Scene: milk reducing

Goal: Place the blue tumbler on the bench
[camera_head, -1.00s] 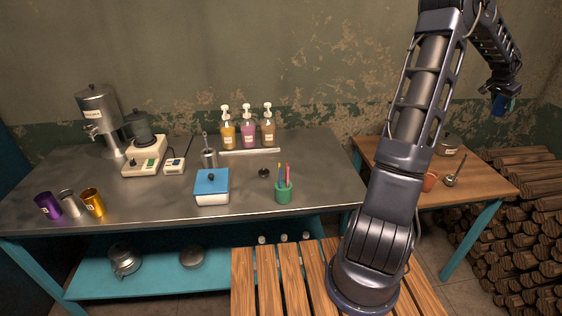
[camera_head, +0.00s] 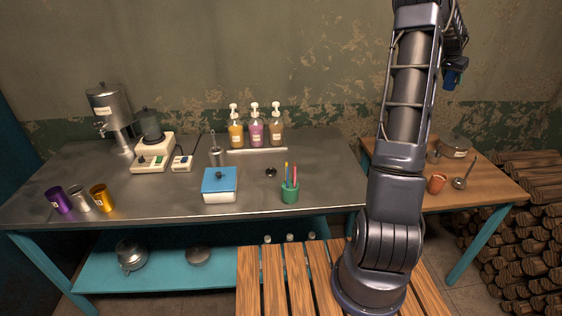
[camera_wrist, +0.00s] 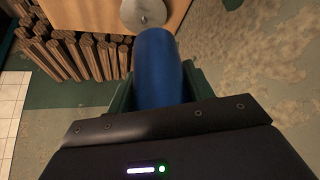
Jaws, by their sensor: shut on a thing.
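My gripper (camera_head: 455,70) is shut on the blue tumbler (camera_head: 453,78) and holds it high in the air, above the small wooden table at the right. In the wrist view the blue tumbler (camera_wrist: 158,65) sits between the green fingers, its far end towards a round lidded pot. The metal bench (camera_head: 120,195) is on the left. Purple (camera_head: 60,200), silver (camera_head: 79,199) and gold (camera_head: 102,198) tumblers stand in a row near its front left edge.
The bench also holds a blue-lidded box (camera_head: 220,185), a green pencil cup (camera_head: 289,192), pump bottles (camera_head: 256,132), a blender (camera_head: 152,150) and a metal dispenser (camera_head: 110,115). The wooden table (camera_head: 415,190) holds a pot (camera_head: 455,146) and an orange cup (camera_head: 437,183). Bench space right of the pencil cup is clear.

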